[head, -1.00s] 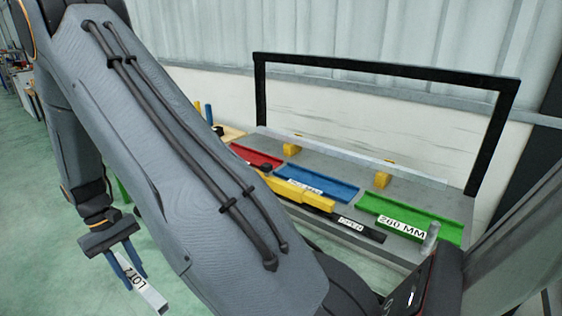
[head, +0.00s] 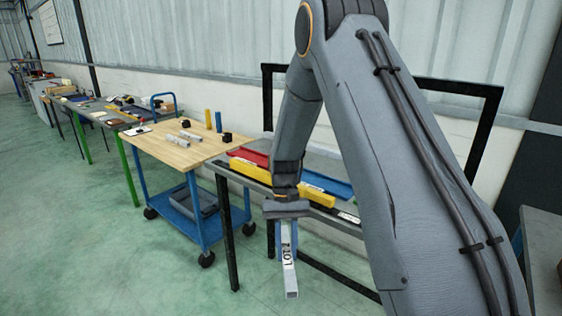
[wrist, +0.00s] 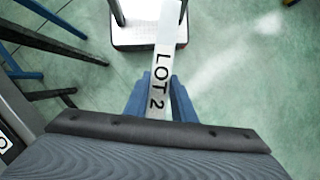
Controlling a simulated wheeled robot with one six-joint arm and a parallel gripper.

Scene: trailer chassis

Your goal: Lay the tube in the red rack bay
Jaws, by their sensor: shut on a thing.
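My gripper (head: 287,256) is shut on a grey square tube (head: 291,281) marked LOT 2. The tube points down and toward the viewer, in front of the rack table and below its top. In the wrist view the tube (wrist: 168,45) stretches away from between my blue fingers (wrist: 160,103). The red rack bay (head: 256,157) lies on the table behind and to the left of my gripper, partly hidden by a yellow bar and my arm. The blue bay (head: 335,186) is right of it.
A yellow bar (head: 248,171) runs along the table's front edge. A black frame (head: 455,85) stands behind it. A wood-topped blue cart (head: 175,152) with loose tubes and blocks stands left. My arm hides the rack's right end. Open green floor (head: 90,255) lies in front.

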